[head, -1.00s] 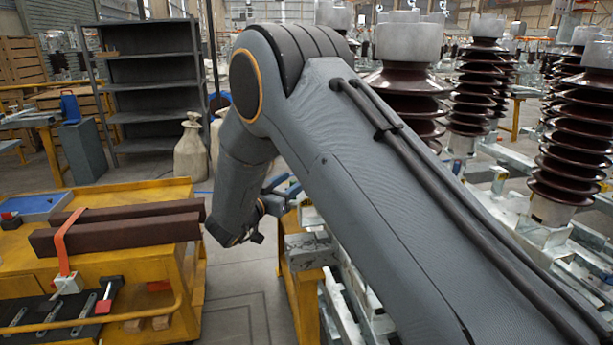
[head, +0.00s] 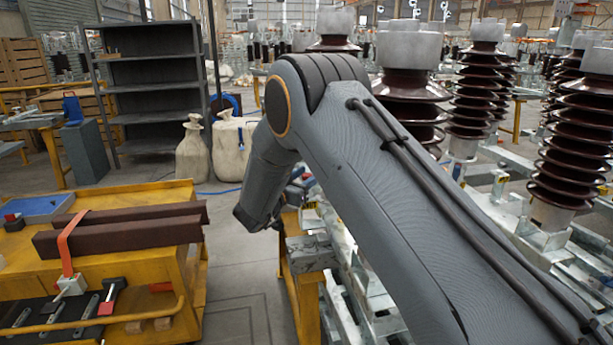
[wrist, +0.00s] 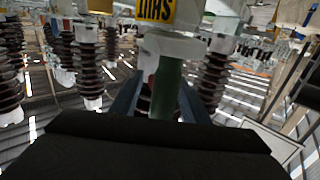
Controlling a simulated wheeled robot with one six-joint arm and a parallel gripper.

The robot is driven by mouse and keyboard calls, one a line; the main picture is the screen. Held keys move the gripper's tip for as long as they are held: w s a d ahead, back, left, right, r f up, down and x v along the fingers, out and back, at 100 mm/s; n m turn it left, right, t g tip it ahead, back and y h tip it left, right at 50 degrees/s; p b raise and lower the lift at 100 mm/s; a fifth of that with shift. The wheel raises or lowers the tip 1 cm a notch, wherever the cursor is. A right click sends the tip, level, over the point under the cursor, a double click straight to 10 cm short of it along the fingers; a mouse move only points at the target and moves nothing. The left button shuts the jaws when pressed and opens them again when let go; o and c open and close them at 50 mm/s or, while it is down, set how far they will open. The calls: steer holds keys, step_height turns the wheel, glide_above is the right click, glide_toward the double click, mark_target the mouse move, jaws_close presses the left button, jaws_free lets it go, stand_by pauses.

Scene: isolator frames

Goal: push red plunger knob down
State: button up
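I cannot make out a red plunger knob for certain in either view. In the wrist view, the two blue-grey fingers of my gripper (wrist: 162,88) stand apart. A green column (wrist: 166,92) with a pale grey cap shows between them, with a yellow label (wrist: 156,9) above it. I cannot tell how far the column is from the fingertips. A small dark red patch beside the column is too unclear to name. In the head view my own arm hides most of the gripper.
A yellow cart (head: 190,270) with brown beams (head: 130,232), an orange strap and small red-handled tools stands at the left. Brown ribbed insulators (head: 485,85) on metal frames crowd the right. Grey shelves (head: 152,85) and pale sacks (head: 192,150) stand behind. Floor is clear beside the cart.

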jaws_close()
steer(key=shift+f+b, duration=0.55)
steer(key=shift+f, duration=0.8)
steer(key=shift+o, duration=1.1)
jaws_free()
steer(key=shift+r, duration=0.1)
steer(key=shift+b+v, duration=0.5)
steer(key=shift+v, duration=3.5)
